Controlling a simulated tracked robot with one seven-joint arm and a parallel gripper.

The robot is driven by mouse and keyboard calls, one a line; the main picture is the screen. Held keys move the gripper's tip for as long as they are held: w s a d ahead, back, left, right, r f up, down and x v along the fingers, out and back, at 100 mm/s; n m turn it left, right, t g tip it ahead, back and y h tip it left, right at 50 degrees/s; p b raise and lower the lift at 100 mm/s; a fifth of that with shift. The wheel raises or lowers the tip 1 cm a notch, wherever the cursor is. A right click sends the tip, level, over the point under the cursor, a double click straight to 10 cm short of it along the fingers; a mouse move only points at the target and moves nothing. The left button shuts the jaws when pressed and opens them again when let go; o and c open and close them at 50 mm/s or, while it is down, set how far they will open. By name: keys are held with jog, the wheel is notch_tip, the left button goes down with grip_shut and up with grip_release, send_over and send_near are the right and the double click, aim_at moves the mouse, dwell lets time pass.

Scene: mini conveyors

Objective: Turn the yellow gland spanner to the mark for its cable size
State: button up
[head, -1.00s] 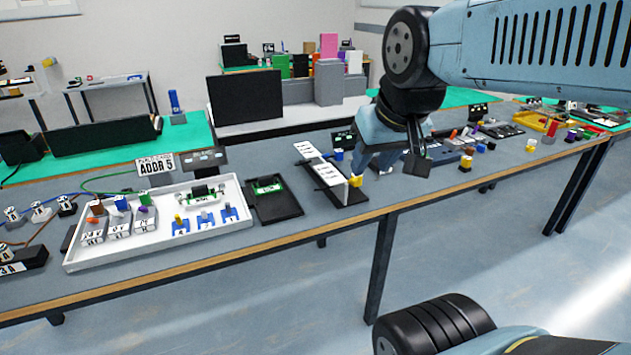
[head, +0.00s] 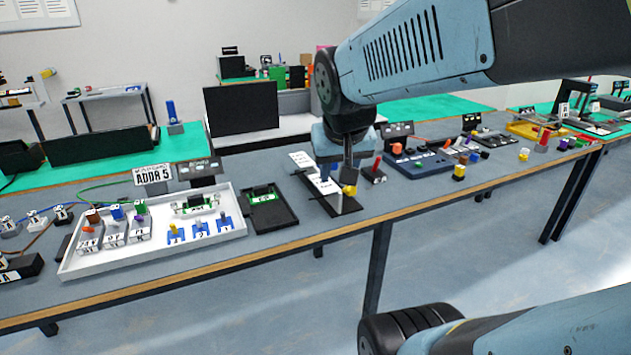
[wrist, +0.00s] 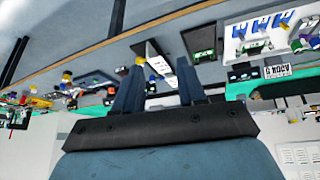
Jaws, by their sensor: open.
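A yellow piece (head: 349,190), which looks like the gland spanner, sits at the front right of a flat black board (head: 345,207) with white lettered cards (head: 326,184). The lettering is too small to read. My gripper (head: 336,178) points down over this board, with its fingers near the cards and the yellow piece; I cannot tell whether they touch it. In the wrist view, my open gripper (wrist: 160,65) shows a white card (wrist: 156,52) beyond and between its fingers.
A black tray with a green board (head: 268,212) and a white tray (head: 152,258) of connectors stand to the left. The table's wooden edge (head: 250,258) runs along the front.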

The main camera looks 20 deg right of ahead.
jog(key=w+d+f+m+h, duration=0.2)
jog(key=w+d+f+m, duration=0.2)
jog(key=w+d+f, duration=0.3)
jog(key=m+t+y, duration=0.4)
jog(key=m+t, duration=0.1)
jog(key=m, duration=0.6)
send_near(350, 189)
jog(key=shift+x, duration=5.7)
jog(key=shift+c, duration=0.3)
grip_shut()
jog(key=shift+a, duration=0.1)
